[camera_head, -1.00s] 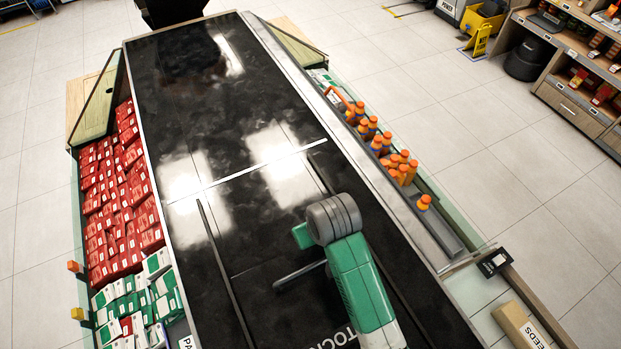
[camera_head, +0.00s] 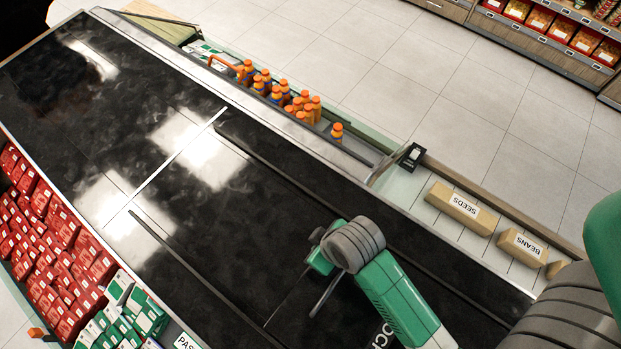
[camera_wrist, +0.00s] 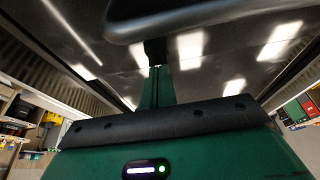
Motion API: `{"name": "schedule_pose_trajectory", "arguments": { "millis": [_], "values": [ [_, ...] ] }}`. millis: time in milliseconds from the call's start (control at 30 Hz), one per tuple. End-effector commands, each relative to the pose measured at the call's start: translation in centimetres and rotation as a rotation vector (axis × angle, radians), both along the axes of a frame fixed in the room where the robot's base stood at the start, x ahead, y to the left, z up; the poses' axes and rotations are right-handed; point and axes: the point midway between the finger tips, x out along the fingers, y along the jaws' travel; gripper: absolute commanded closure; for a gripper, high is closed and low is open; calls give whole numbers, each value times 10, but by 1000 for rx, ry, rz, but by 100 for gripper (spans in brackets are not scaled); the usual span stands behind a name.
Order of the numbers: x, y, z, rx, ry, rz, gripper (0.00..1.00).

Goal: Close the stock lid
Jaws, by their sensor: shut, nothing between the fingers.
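The stock lid (camera_head: 225,240) is a glossy black panel with white lettering partly hidden by my arm; only the end of the word shows. A short dark bar (camera_head: 325,294) that looks like a handle lies beside my green and grey arm in the head view. In the wrist view the glossy black surface (camera_wrist: 218,58) fills the upper part, and a rounded dark bar (camera_wrist: 190,20) crosses the top. My gripper (camera_wrist: 155,52) is shut and empty, its dark tip just below that bar. I cannot tell whether they touch.
Orange-capped bottles (camera_head: 278,92) stand in a side trough. Red packets (camera_head: 58,245) and green-white packets (camera_head: 125,310) fill the opposite side. Boxes marked SEEDS (camera_head: 460,205) and BEANS (camera_head: 522,247) lie on the right ledge. Tiled floor (camera_head: 440,95) is clear beyond.

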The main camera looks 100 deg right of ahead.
Motion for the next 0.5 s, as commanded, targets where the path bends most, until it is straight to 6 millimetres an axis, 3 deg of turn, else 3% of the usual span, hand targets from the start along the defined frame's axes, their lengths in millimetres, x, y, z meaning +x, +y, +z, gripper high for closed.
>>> {"name": "schedule_pose_trajectory", "arguments": {
  "millis": [500],
  "values": [
    [3, -3, -1, 4, 3, 1, 100]
  ]
}}
